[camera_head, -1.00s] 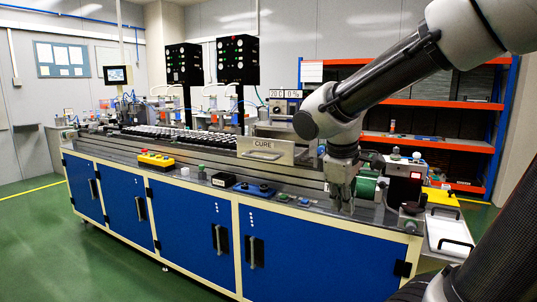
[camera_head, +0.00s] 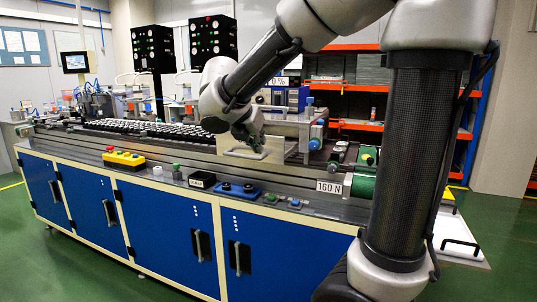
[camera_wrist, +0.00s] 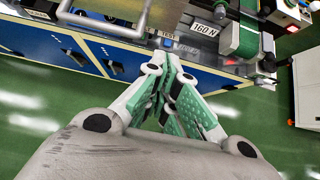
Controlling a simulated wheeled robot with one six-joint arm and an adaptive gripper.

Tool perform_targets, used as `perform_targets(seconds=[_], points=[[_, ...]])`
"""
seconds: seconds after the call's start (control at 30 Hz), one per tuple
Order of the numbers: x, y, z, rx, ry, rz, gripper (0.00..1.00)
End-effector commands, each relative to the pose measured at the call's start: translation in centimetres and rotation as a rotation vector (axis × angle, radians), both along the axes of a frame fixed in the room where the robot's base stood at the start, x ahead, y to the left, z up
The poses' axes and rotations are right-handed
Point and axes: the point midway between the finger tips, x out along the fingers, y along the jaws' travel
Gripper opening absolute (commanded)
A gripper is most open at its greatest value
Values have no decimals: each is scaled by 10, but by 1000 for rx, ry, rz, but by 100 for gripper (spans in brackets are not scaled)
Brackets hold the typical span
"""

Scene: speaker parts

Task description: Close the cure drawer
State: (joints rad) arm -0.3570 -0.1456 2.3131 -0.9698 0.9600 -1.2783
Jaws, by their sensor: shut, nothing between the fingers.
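The cure drawer (camera_head: 277,151) is a pale metal front with a bar handle (camera_head: 243,154), out at the front of its station on the long bench. Its CURE label is hidden behind my gripper (camera_head: 257,146). In the head view my gripper is in front of the upper part of the drawer front; I cannot tell whether it touches. In the wrist view my gripper (camera_wrist: 172,66) has green finger pads closed together and holds nothing. A shiny metal plate (camera_wrist: 165,14), likely the drawer front, stands just beyond the fingertips.
A green cylinder unit with a "160 N" label (camera_head: 328,187) is right of the drawer. A yellow button box (camera_head: 124,159) and a blue button box (camera_head: 238,191) sit along the bench's front edge. Racks of small dark parts (camera_head: 150,129) lie to the left.

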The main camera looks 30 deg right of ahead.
Motion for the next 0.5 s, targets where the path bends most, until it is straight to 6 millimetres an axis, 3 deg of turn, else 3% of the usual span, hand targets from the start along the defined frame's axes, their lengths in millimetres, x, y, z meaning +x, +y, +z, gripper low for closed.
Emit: perform_targets(seconds=[0.23, 0.5], points=[[10, -14, -18, -9, 15, 11, 0], [34, -47, -59, -8, 17, 7, 0]])
